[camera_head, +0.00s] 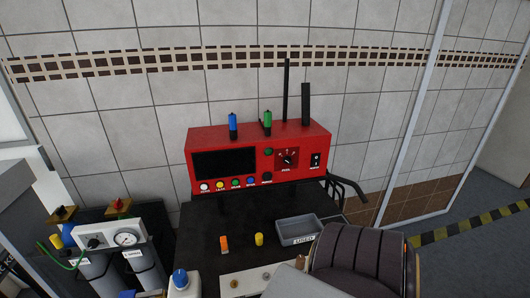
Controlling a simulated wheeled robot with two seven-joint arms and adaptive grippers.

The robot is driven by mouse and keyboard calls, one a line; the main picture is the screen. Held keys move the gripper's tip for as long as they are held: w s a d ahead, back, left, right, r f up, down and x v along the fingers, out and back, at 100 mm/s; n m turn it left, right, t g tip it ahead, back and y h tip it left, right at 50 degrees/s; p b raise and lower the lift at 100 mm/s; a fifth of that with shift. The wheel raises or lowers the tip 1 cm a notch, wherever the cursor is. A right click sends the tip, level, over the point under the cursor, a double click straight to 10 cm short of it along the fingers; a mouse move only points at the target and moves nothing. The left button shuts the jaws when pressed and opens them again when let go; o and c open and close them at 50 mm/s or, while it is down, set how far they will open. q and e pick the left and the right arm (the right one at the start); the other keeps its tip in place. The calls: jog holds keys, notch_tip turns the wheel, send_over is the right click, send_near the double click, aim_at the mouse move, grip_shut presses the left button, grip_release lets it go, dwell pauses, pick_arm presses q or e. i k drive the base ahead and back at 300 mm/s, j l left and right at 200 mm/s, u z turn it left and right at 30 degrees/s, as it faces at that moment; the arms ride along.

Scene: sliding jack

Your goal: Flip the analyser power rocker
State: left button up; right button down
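The analyser (226,184) is a red box with a dark screen on its left half, standing at the back of a black surface against the tiled wall. A black rocker switch (315,160) with white marks sits at the right end of its front panel. Its label is too small to read, and I cannot tell which way the rocker is tilted. A black dial (287,158) is left of the rocker. A smaller black control (267,177) sits below the green button. Nothing covers the rocker. Neither of my grippers shows in this view.
Coloured buttons line the panel's lower edge. A grey tray (299,230), orange block (224,244) and yellow cylinder (259,239) lie in front. A dark ribbed seat (362,258) fills the lower right.

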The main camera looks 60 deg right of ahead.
aim_at(316, 158)
jog(key=z, duration=1.9)
